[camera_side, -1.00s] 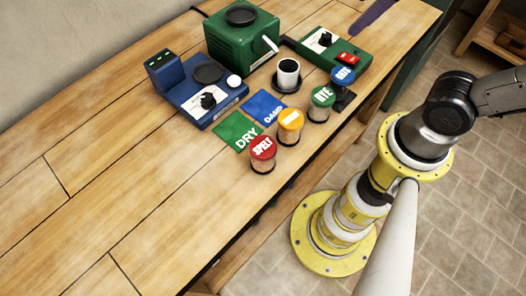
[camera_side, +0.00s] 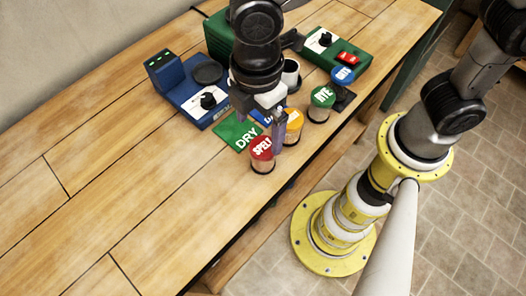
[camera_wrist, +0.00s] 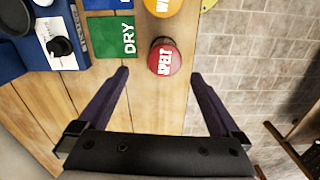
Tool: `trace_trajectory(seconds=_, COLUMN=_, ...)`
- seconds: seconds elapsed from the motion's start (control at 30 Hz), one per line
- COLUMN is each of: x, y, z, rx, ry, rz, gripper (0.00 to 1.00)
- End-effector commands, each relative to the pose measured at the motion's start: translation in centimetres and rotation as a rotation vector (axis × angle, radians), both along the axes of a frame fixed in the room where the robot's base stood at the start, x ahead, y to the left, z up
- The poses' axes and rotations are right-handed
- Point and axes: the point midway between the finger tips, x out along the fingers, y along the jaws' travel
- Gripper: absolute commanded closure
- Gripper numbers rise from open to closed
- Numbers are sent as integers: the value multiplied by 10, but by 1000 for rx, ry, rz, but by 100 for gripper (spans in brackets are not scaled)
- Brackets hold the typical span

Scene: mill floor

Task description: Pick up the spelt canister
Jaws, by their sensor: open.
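The spelt canister (camera_side: 262,150) has a red lid lettered SPELT and stands upright near the bench's front edge. It also shows in the wrist view (camera_wrist: 164,58), just ahead of the fingertips and roughly centred between them. My gripper (camera_wrist: 159,78) is open and empty, with two purple fingers spread wider than the canister. In the side view my gripper (camera_side: 270,130) hangs close to the canister, with one finger beside its right side. I cannot tell the gap in height.
A yellow-lidded canister (camera_side: 294,118) stands close behind, then a green-lidded one (camera_side: 322,97) and a blue-lidded one (camera_side: 342,75). Green DRY card (camera_side: 236,132) lies left of the spelt canister. A blue scale (camera_side: 196,105) and green machines stand further back. The bench's left is clear.

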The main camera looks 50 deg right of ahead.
Motion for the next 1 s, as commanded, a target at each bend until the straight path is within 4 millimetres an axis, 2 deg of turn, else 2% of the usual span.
trace_trajectory(seconds=0.1, x=-1, y=-1, z=-24, rx=-4, ry=3, rz=-1, gripper=0)
trace_trajectory(seconds=0.2, x=0, y=-1, z=-39, rx=-2, ry=2, rz=-2, gripper=0)
trace_trajectory(seconds=0.47, x=-2, y=-1, z=-57, rx=-2, ry=1, rz=-2, gripper=0)
trace_trajectory(seconds=0.8, x=-8, y=-3, z=-100, rx=-1, ry=1, rz=-2, gripper=0)
trace_trajectory(seconds=1.0, x=-8, y=-3, z=-104, rx=1, ry=-1, rz=-3, gripper=0)
